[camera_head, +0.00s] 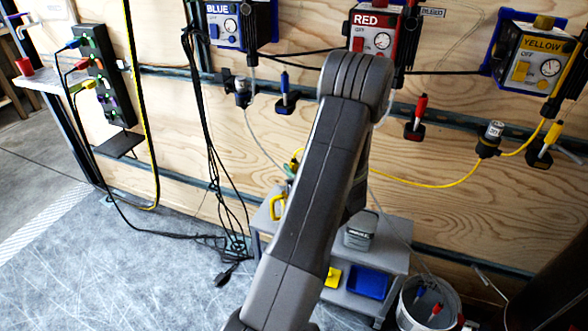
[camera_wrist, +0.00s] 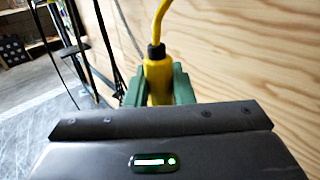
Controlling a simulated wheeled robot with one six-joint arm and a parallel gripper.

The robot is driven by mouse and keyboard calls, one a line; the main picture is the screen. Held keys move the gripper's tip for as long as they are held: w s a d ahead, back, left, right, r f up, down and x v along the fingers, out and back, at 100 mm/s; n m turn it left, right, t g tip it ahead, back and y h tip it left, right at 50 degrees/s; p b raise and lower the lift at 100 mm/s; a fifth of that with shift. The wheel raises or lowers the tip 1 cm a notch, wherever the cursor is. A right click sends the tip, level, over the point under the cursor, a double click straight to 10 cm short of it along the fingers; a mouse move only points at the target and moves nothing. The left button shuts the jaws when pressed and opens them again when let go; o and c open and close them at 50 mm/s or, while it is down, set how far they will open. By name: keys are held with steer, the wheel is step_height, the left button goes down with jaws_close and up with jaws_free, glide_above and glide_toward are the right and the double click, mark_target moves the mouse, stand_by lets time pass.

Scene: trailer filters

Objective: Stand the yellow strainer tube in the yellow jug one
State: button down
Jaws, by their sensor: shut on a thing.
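In the wrist view, the green fingers of my gripper (camera_wrist: 158,90) are shut on the yellow strainer tube (camera_wrist: 158,78). The tube is upright, with a black collar and a yellow hose rising from its top; its lower end is hidden behind my gripper. In the head view, my arm hides most of my gripper, and only a little green shows left of the arm, above the grey cart. A yellow loop-shaped part (camera_head: 277,207) shows at the cart's left end, below the gripper. I cannot tell whether it belongs to the yellow jug.
The grey cart (camera_head: 397,262) carries a grey canister (camera_head: 360,232) and, lower, a blue tray (camera_head: 368,283). A white bucket (camera_head: 410,314) stands at right. Black cables (camera_head: 222,200) hang left of the cart. A plywood wall (camera_head: 450,222) with colored pump units stands behind. The floor at left is mostly clear.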

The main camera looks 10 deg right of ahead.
steer(key=shift+f+b, duration=0.85)
steer(key=shift+f, duration=0.05)
stand_by(0.7)
steer(key=c, duration=1.2)
jaws_free()
steer(key=shift+o, duration=0.2)
steer(key=shift+s, duration=0.1)
steer(key=p+v, duration=0.1)
steer(key=v, duration=1.2)
steer(key=shift+s, duration=0.3)
steer(key=shift+d, duration=0.1)
steer(key=x, duration=1.4)
steer(key=shift+b, duration=0.4)
steer(key=shift+s+r, duration=0.1)
